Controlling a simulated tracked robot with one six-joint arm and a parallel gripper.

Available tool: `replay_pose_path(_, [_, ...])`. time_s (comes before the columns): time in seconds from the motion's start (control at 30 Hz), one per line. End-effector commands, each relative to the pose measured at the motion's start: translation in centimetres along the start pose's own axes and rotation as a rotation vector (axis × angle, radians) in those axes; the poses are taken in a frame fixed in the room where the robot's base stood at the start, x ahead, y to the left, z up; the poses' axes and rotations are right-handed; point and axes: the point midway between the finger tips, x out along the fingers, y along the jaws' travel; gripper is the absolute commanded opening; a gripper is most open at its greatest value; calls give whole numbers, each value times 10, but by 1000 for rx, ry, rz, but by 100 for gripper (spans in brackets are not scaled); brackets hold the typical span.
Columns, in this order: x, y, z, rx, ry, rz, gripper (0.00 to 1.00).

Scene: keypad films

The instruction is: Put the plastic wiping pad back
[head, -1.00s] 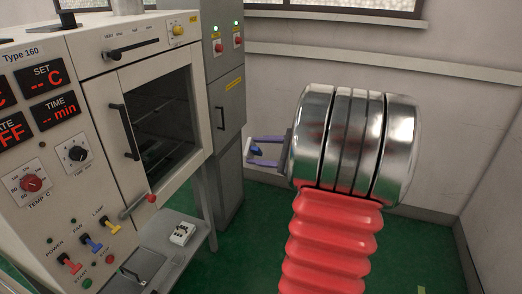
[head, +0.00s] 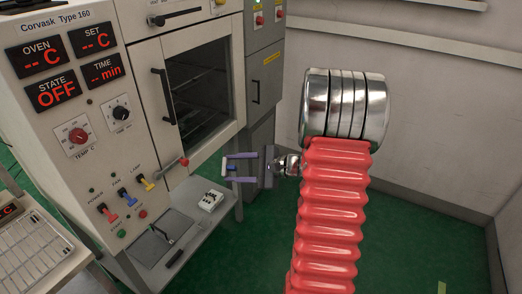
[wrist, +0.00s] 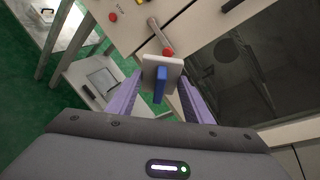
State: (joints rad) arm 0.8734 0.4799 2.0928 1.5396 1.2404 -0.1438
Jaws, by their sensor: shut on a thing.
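My gripper (head: 228,168) has purple fingers and is shut on the wiping pad. The pad (head: 233,167) is small in the head view, in front of the oven's lower right corner. In the wrist view the pad shows as a whitish plate (wrist: 150,70) with a blue upright part (wrist: 159,86) facing the camera, between the fingertips (wrist: 161,80). The pad is held in the air, above the low grey shelf (head: 188,225). The pad's far face is hidden.
The oven (head: 150,100) stands at left with its door shut; a red-tipped lever (head: 184,162) sticks out below the door. On the shelf are a white block with dark knobs (head: 211,200) and a dark plate with a handle (head: 152,247).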

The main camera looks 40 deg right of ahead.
Motion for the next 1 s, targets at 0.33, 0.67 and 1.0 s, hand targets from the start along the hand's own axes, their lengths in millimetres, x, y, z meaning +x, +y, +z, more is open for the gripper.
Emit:
replay_pose_path(0.33, [109,108,38,-66,-158,172,28])
replay_pose_path(0.67, [162,188,72,-116,-257,283,28])
replay_pose_path(1.0, [166,194,75,-121,-264,291,28])
